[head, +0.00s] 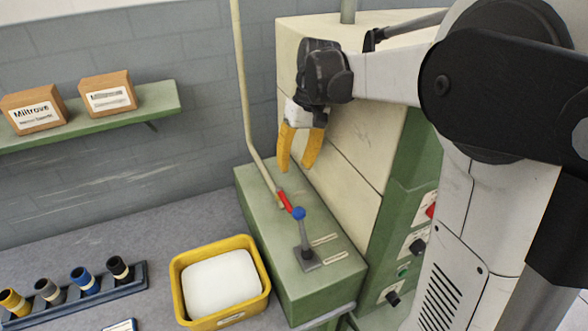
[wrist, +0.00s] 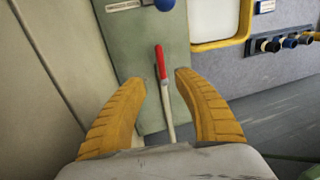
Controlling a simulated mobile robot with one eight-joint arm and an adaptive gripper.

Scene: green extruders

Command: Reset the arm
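My gripper (head: 297,168) has two yellow fingers and points down above the green cabinet top, next to the cream machine body. In the wrist view my gripper (wrist: 160,80) has its fingers apart with nothing held between them. A red-handled lever (head: 285,201) on a pale rod stands below the fingers in the head view. The red handle (wrist: 161,62) shows beyond the gap between the fingertips in the wrist view, apart from them. A lever with a blue ball (head: 299,213) stands on the green cabinet (head: 338,245). The blue ball (wrist: 164,4) is cut off at the wrist view's top edge.
A yellow bin (head: 186,301) with white contents stands left of the cabinet. A dark rack (head: 75,300) holds several coloured cylinders. A green shelf (head: 160,97) carries two labelled boxes. The cream machine (head: 345,170) stands close to my gripper. Grey floor or bench space lies at left.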

